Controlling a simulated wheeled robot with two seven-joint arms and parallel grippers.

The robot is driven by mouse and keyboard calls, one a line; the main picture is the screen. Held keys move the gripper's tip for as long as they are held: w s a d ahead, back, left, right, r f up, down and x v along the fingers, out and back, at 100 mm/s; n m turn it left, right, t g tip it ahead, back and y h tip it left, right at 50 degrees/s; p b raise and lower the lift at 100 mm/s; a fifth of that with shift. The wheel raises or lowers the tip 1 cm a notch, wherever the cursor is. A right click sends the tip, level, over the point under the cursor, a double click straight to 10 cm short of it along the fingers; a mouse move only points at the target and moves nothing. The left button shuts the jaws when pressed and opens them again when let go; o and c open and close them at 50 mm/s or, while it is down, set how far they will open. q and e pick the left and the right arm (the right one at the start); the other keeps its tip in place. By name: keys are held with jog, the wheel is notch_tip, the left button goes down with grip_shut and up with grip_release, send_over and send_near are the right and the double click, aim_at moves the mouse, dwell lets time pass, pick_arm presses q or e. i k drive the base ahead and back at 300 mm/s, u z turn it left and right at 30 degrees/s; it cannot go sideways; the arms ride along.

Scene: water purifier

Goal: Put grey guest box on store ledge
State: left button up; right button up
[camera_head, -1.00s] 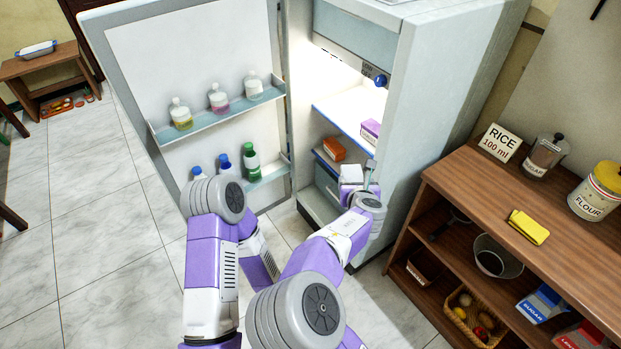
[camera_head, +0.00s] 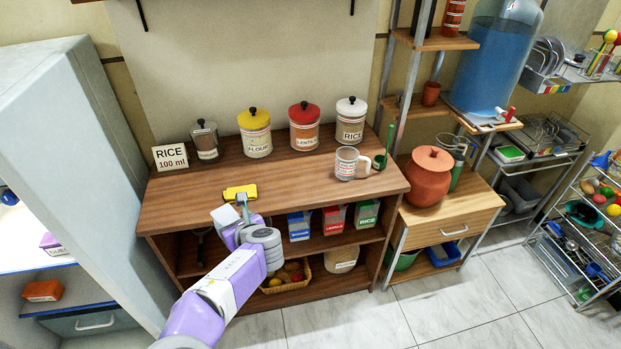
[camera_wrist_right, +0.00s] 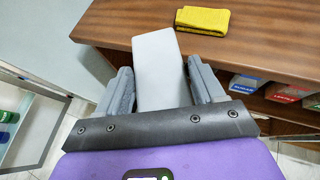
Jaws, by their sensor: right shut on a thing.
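A plain grey box (camera_wrist_right: 158,65) stands between the two fingers of my right gripper (camera_wrist_right: 160,90), which is shut on it. In the head view my right gripper (camera_head: 241,212) is in front of the wooden cabinet's front edge, with the small light grey box (camera_head: 224,215) partly hidden by it. No thing in view is marked as the store ledge, so I cannot tell which surface it is. The wooden cabinet (camera_head: 190,214) has a top and an open shelf below. My left gripper is not in view.
A yellow cloth (camera_head: 240,192) lies on the cabinet top near the gripper. A rice sign (camera_head: 170,158), several canisters and a mug (camera_head: 346,163) stand there too. Labelled boxes and a basket (camera_head: 286,277) occupy the lower shelves. The open fridge (camera_head: 75,150) is at left.

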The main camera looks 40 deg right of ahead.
aim_at(184, 200)
jog(key=z, duration=2.6)
jog(key=k, duration=1.65)
jog(key=u, duration=1.7)
jog(key=i, duration=1.7)
jog(key=u, duration=0.05)
